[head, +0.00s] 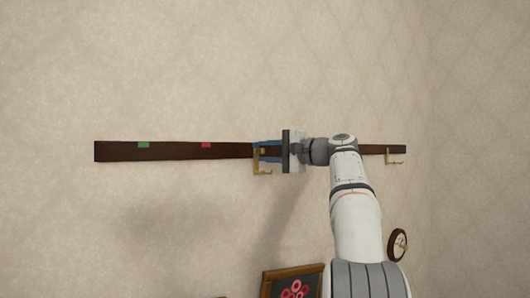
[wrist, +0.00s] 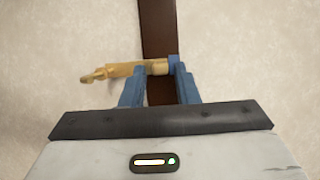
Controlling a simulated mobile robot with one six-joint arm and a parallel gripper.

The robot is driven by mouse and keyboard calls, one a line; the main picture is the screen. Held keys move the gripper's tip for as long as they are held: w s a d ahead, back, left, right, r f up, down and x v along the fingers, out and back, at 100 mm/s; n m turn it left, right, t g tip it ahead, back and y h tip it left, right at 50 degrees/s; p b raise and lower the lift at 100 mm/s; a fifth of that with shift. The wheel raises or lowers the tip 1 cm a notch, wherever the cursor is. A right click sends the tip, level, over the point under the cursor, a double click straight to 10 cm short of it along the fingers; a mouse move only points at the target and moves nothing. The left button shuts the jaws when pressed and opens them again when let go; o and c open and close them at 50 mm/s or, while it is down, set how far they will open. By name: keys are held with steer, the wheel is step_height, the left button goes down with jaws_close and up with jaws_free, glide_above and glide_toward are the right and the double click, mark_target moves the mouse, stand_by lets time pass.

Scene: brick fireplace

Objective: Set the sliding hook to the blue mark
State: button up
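The dark rail (head: 180,151) runs across the wall, with a green mark (head: 143,144) and a red mark (head: 206,145) on its left part. No blue mark can be made out; my gripper covers part of the rail. A brass hook (head: 262,163) is on the rail right of the red mark, and also shows in the wrist view (wrist: 120,70). My gripper (head: 266,149) reaches it from the right, one blue finger above and one below its mount. In the wrist view the fingers (wrist: 156,68) stand apart at the hook; firm contact on both sides cannot be told.
A second brass hook (head: 394,158) is at the rail's right end. A framed picture (head: 293,282) and a small round clock-like object (head: 398,244) are lower on the wall. The rail left of the sliding hook is clear.

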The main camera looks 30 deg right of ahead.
steer(key=shift+o, duration=0.7)
steer(key=shift+a, duration=0.2)
steer(key=shift+s+d, duration=0.1)
steer(key=shift+s+d, duration=0.15)
steer(key=shift+s, duration=0.05)
steer(key=b+v, duration=0.2)
steer(key=v, duration=0.5)
steer(key=shift+s, duration=0.1)
